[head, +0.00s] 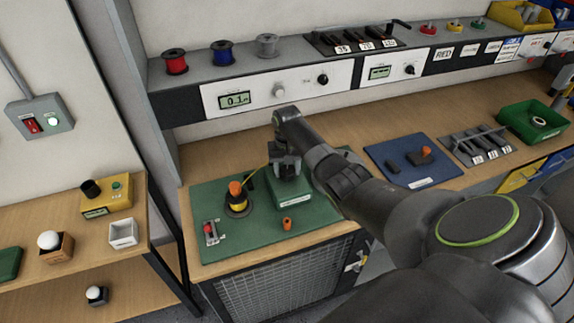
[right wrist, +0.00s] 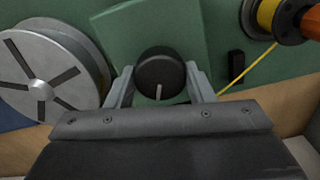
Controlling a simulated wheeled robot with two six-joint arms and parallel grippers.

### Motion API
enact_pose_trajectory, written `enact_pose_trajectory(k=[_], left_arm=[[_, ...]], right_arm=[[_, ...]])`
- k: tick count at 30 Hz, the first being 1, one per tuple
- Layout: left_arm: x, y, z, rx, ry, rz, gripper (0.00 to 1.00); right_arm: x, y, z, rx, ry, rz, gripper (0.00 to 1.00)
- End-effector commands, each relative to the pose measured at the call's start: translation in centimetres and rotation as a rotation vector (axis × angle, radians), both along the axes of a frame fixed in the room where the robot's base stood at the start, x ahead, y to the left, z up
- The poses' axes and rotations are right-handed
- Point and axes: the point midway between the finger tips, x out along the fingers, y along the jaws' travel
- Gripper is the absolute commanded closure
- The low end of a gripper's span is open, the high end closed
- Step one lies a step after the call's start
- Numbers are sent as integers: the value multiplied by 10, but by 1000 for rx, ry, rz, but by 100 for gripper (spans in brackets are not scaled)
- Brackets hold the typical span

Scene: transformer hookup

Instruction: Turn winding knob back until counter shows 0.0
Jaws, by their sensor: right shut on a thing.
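The winding knob (right wrist: 160,72) is black and round with a white mark, on top of a green box (head: 290,198). In the right wrist view, the fingers of my right gripper (right wrist: 160,80) stand on both sides of the knob and are shut on it. In the head view my right gripper (head: 285,168) comes down over the box and hides the knob. The counter (head: 236,100) on the white shelf panel seems to read 0.1. A spool of yellow wire (head: 237,204) with an orange top stands left of the box. My left gripper is not in view.
A silver slotted reel (right wrist: 40,85) lies beside the box, hidden by my arm in the head view. An orange piece (head: 287,223) and a small red-topped device (head: 210,232) sit on the green mat (head: 225,250). A blue mat (head: 400,178) lies to the right.

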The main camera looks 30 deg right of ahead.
Motion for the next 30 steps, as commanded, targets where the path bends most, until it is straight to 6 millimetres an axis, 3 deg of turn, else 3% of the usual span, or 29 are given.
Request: enact_pose_trajectory(k=[15, 30], left_arm=[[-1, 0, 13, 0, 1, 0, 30], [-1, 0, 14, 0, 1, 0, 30]], right_arm=[[2, -1, 2, -2, -6, 322, 75], [2, -1, 2, -2, -6, 374, 75]])
